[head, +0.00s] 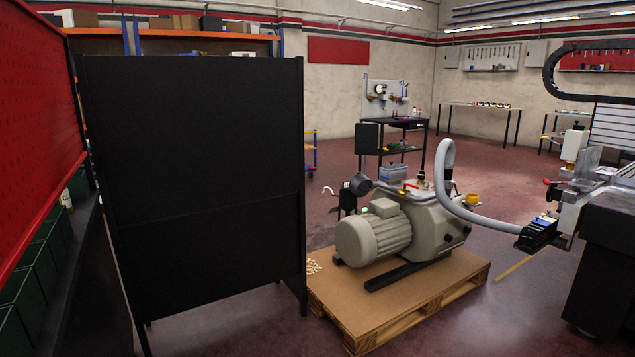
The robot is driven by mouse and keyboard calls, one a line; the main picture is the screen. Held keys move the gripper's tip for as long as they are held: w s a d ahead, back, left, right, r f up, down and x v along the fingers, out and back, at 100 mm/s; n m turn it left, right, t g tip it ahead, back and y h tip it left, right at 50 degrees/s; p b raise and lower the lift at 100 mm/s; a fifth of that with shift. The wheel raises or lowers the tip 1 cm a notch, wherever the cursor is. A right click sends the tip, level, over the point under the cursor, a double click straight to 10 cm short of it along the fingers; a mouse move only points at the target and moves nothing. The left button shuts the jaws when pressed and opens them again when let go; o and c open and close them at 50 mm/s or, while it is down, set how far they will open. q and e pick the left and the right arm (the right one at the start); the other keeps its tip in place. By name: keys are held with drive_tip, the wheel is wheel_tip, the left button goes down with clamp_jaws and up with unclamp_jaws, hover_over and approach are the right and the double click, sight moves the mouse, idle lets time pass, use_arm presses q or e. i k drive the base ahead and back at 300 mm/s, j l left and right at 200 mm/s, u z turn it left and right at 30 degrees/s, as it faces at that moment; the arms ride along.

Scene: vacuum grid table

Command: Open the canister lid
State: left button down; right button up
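A grey vacuum pump (395,225) with a ribbed motor stands on a wooden pallet (365,305), right of the middle in the head view. A small dark round part (361,184) shows at the pump's upper left; I cannot tell whether it is the canister or its lid. A yellow cap-like part (472,199) sits on the pump's right side. A thick grey hose (447,165) arches up from the pump and runs right. Neither of my grippers is in view.
A tall black panel (195,190) on legs blocks much of the left. A red pegboard and green bins (30,275) line the left edge. A dark machine (605,245) stands at the right. A workbench cart (392,140) stands behind the pump. Floor (540,290) is clear right of the pallet.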

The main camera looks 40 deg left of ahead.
sight(360, 185)
drive_tip(key=i+j+u, duration=0.2)
drive_tip(key=i+u, duration=0.2)
drive_tip(key=i+j+u, duration=0.1)
drive_tip(key=i+u, duration=0.15)
drive_tip(key=u, duration=0.15)
drive_tip(key=i+u, duration=0.4)
drive_tip(key=i+l+u, duration=0.15)
drive_tip(key=i+u, duration=0.25)
drive_tip(key=i+j+z, duration=0.1)
drive_tip(key=i+z, duration=0.35)
drive_tip(key=i+j+z, duration=0.2)
drive_tip(key=i+z, duration=0.2)
drive_tip(key=i+j+z, duration=0.3)
drive_tip(key=z, duration=0.15)
